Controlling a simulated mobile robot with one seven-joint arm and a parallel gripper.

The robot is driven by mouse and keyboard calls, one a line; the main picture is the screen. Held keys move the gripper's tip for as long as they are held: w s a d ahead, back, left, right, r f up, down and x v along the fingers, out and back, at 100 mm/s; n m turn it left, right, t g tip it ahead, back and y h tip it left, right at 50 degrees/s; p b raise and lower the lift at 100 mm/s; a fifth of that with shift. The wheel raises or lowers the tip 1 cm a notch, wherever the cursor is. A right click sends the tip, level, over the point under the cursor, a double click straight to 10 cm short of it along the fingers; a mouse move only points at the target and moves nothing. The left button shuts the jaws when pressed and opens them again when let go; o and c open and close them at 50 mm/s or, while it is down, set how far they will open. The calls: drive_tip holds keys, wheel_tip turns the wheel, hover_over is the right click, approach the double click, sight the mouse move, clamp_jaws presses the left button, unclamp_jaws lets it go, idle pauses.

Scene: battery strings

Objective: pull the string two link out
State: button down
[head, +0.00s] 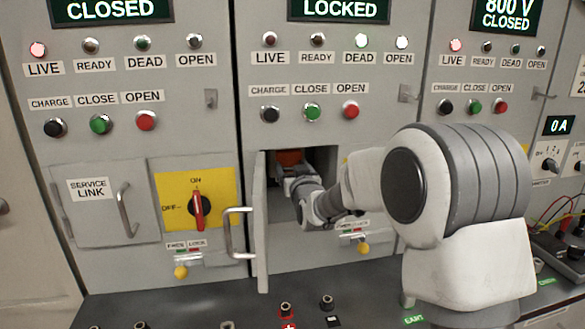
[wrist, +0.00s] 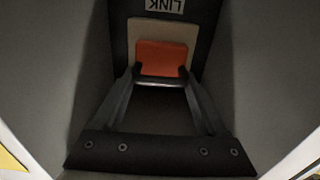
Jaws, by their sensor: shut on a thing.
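The middle cabinet's display (head: 340,8) reads LOCKED, and its DEAD lamp (head: 361,41) and OPEN lamp (head: 401,43) are lit. Its service door (head: 261,222) stands open, swung out on the left of the compartment. Inside, the orange-red link (head: 289,158) is partly hidden by my gripper (head: 292,174). In the wrist view the link (wrist: 161,56) sits in front of a tan plate under an upside-down LINK label (wrist: 165,5). My gripper (wrist: 160,78) is shut on the link's near part, with its fingers reaching into the recess.
The left cabinet has a closed SERVICE LINK door (head: 100,203) and a yellow rotary switch (head: 197,205) at ON; its LIVE lamp is lit. The right cabinet reads 800 V CLOSED (head: 507,14). The compartment walls (wrist: 75,75) are close around my gripper. A dark ledge (head: 200,307) runs below.

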drive_tip(key=shift+f, duration=0.1)
drive_tip(key=shift+s+f+b, duration=0.1)
drive_tip(key=shift+s+b, duration=0.15)
drive_tip(key=shift+b, duration=0.25)
drive_tip(key=b+v, duration=0.4)
drive_tip(key=shift+s+d, duration=0.15)
drive_tip(key=shift+s, duration=0.15)
unclamp_jaws()
drive_tip(key=shift+s, duration=0.15)
drive_tip(key=shift+s, duration=0.15)
drive_tip(key=v, duration=1.7)
drive_tip(key=shift+r, duration=0.25)
drive_tip(key=shift+d, duration=0.1)
